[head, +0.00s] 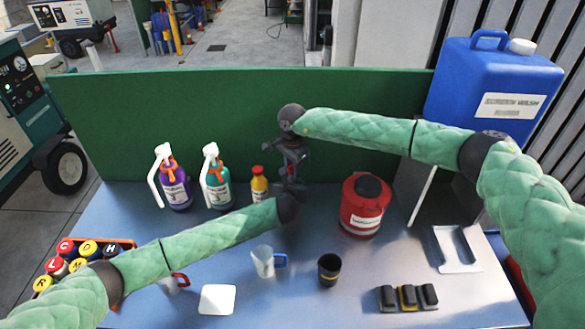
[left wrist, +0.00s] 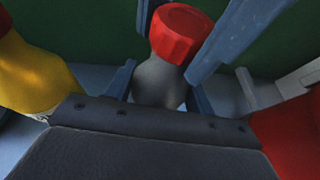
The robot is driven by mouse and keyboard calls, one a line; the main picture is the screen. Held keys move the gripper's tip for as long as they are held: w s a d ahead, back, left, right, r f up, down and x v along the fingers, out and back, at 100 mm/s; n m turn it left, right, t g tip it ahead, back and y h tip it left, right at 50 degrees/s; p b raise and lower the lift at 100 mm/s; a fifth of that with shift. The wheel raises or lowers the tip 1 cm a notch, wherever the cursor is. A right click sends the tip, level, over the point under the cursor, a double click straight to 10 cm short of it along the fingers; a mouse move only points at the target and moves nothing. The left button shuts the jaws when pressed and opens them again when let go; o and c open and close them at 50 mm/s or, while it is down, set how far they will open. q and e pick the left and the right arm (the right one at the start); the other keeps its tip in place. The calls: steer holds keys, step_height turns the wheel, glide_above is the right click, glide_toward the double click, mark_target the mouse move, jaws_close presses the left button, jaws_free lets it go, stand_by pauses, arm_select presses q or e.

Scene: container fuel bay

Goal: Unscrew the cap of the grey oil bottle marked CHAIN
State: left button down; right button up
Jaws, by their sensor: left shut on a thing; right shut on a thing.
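The grey bottle (left wrist: 158,82) with a ribbed red cap (left wrist: 180,34) stands in the middle of the left wrist view. No CHAIN marking shows on the part I see. My left gripper (head: 291,188) is shut on the bottle's body, with a finger on each side. My right gripper (head: 292,158) comes down from above; its two blue-grey fingers flank the red cap in the left wrist view and are shut on it. In the head view my grippers and arms hide the bottle almost fully.
A yellow bottle (head: 259,186) stands close on the left, and a red canister (head: 364,208) on the right. Purple (head: 174,188) and teal (head: 217,188) spray bottles stand further left. A green panel (head: 200,115) rises behind. A clear jug (head: 263,262) and black cup (head: 329,270) stand in front.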

steer(key=shift+w+d, duration=0.2)
steer(key=shift+d, duration=0.05)
steer(key=o, duration=1)
steer(key=shift+o, duration=0.4)
steer(key=shift+a, duration=0.1)
steer(key=shift+s, duration=0.1)
steer(key=shift+r, duration=0.1)
